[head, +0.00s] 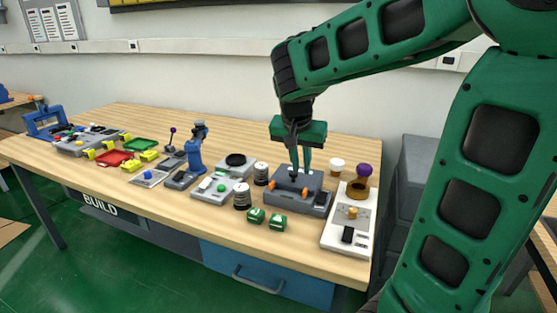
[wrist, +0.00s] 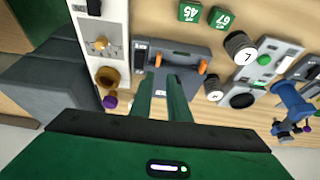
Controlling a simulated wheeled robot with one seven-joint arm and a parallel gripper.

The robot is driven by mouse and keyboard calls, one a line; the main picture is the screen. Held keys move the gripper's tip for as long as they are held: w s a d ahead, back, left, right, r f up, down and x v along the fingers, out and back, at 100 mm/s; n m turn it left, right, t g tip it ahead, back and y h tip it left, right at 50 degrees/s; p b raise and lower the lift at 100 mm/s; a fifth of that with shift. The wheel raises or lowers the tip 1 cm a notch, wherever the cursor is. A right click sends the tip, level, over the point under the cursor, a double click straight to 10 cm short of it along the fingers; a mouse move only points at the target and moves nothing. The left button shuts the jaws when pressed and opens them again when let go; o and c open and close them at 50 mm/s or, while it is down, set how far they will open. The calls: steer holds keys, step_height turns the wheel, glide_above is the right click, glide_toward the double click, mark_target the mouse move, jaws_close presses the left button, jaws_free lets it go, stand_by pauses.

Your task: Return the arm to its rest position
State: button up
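My green arm comes in from the right of the head view and bends down over the workbench (head: 120,190). My gripper (head: 299,170) points down above a dark grey device with orange knobs (head: 298,198). In the wrist view my gripper (wrist: 161,77) has its two green fingers apart, with a gap between the tips. The grey device (wrist: 182,56) shows beyond them, and I see nothing held. How far the tips are above the device is hard to tell.
A white panel (head: 338,236) with a purple-topped brown part (head: 360,185) stands right of the device. Green numbered blocks (head: 268,219) and black-and-white cylinders (head: 242,196) are in front and left. A blue upright tool (head: 195,150) stands farther left. Grey cabinets (head: 413,180) are beyond the right end.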

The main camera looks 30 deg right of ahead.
steer(key=s+f+n+g+y, duration=0.1)
steer(key=s+f+n+y, duration=0.1)
steer(key=s, duration=1)
steer(key=s+f+n+g+y, duration=0.1)
steer(key=s+f, duration=0.3)
steer(key=s, duration=0.9)
steer(key=shift+s+d+f+n+g+y, duration=0.2)
steer(key=shift+s+f+n+g+y, duration=0.1)
steer(key=shift+n+g+y, duration=0.1)
steer(key=shift+w+f, duration=0.25)
steer(key=shift+w, duration=0.4)
